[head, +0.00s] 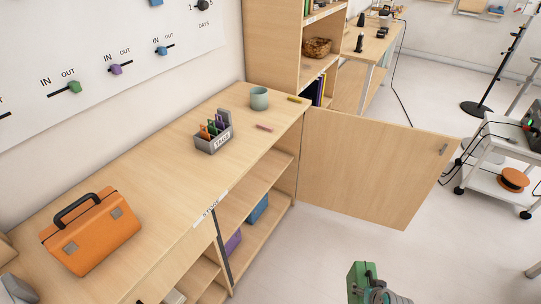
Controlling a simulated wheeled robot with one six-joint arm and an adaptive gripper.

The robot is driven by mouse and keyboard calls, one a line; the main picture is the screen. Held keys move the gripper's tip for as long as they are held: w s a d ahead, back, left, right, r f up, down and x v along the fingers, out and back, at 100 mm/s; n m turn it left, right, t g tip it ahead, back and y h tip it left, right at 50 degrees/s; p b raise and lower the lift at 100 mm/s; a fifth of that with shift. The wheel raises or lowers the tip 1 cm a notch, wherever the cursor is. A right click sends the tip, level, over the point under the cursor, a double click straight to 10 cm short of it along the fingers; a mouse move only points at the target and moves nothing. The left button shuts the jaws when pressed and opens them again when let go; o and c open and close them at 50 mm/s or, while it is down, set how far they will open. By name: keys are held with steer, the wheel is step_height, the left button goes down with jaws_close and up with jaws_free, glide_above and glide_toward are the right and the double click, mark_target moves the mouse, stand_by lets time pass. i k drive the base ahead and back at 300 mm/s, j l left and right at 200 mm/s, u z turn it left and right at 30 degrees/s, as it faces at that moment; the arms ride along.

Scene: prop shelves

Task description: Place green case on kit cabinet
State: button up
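The green case (361,283) is at the bottom edge, over the floor and partly cut off by the frame. My gripper (378,288) is right against it and appears shut on it; the fingertips are mostly hidden. A long, low wooden cabinet (165,165) runs along the left wall, with open shelves in front. It may be the kit cabinet; the label on its front edge is too small to read surely. The case is apart from it, to its lower right.
Bare top lies between case and holder. An open wooden door (370,165) juts into the room. A white cart (500,165) stands at right.

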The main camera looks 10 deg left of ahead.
mark_target(246, 180)
steer(key=i+l, duration=0.4)
steer(key=i+l+u, duration=0.15)
steer(key=i+l, duration=0.2)
steer(key=l, duration=0.2)
